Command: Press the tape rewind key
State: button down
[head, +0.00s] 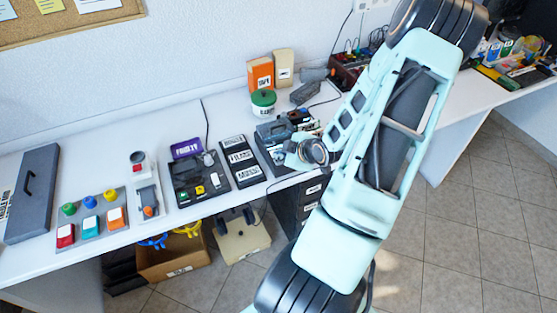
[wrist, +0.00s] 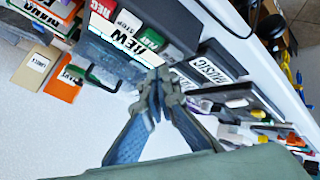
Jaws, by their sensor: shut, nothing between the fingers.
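The tape player (wrist: 172,15) is a dark grey box at the top of the wrist view, with a red REC key, a STOP label and a green key (wrist: 151,39). A large white label (wrist: 128,42), which seems to read REW, lies at its near side. In the head view the player (head: 270,133) stands on the table, partly hidden by my arm; the fingertips are hard to make out there.
A panel labelled FILMS and MUSIC (head: 240,162) lies left of the player. A button panel (head: 91,224) lies at the left.

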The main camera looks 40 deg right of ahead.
aim_at(280, 162)
jog(key=shift+r, duration=0.1)
notch_tip(280, 162, up, 5)
jog(key=p, duration=0.4)
dwell(0.8)
